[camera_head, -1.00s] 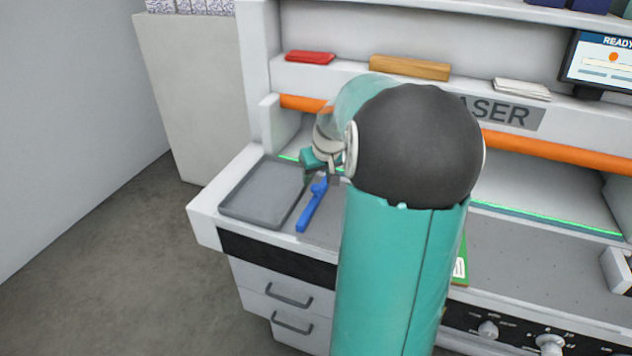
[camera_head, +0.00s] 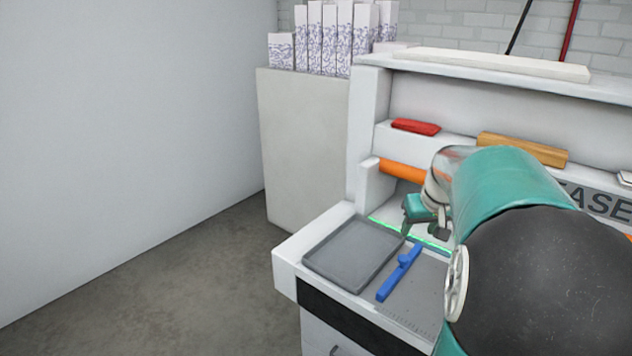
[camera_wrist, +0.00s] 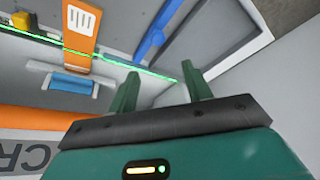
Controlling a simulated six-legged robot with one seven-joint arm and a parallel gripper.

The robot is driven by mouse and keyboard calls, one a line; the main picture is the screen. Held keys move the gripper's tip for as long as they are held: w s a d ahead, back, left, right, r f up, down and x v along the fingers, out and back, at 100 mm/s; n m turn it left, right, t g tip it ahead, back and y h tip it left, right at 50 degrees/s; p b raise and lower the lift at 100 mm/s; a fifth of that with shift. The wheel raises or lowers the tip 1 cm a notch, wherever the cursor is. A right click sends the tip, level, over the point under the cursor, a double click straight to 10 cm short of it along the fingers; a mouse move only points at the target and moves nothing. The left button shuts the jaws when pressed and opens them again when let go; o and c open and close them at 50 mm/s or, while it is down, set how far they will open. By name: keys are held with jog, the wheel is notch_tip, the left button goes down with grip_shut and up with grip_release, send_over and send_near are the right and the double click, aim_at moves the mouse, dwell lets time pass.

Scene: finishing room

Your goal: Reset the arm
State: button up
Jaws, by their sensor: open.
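My gripper (camera_head: 422,228) is in front of the laser machine, above its bed near the green laser line. In the wrist view its two green fingers (camera_wrist: 158,92) stand apart with nothing between them, so it is open and empty. My teal arm covers the right part of the head view and hides much of the machine there.
A grey tray (camera_head: 352,252) and a blue tool (camera_head: 400,272) lie on the bed left of and below my gripper. An orange bar (camera_head: 402,171), red block (camera_head: 416,127) and wooden block (camera_head: 522,149) are behind. Open floor (camera_head: 190,285) lies left.

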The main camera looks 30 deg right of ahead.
jog(key=s+a+r+n, duration=0.1)
jog(key=a, duration=0.9)
jog(key=s+a+r+n, duration=0.1)
jog(key=a+r, duration=0.1)
jog(key=a, duration=0.8)
jog(key=s+a+f+n+y, duration=0.1)
jog(key=s+a, duration=0.4)
jog(key=a, duration=0.2)
jog(key=s+a+f+n+t, duration=0.1)
jog(key=s+a, duration=0.4)
jog(key=a, duration=0.2)
jog(key=shift+a+f+y, duration=0.3)
jog(key=shift+a+y, duration=0.1)
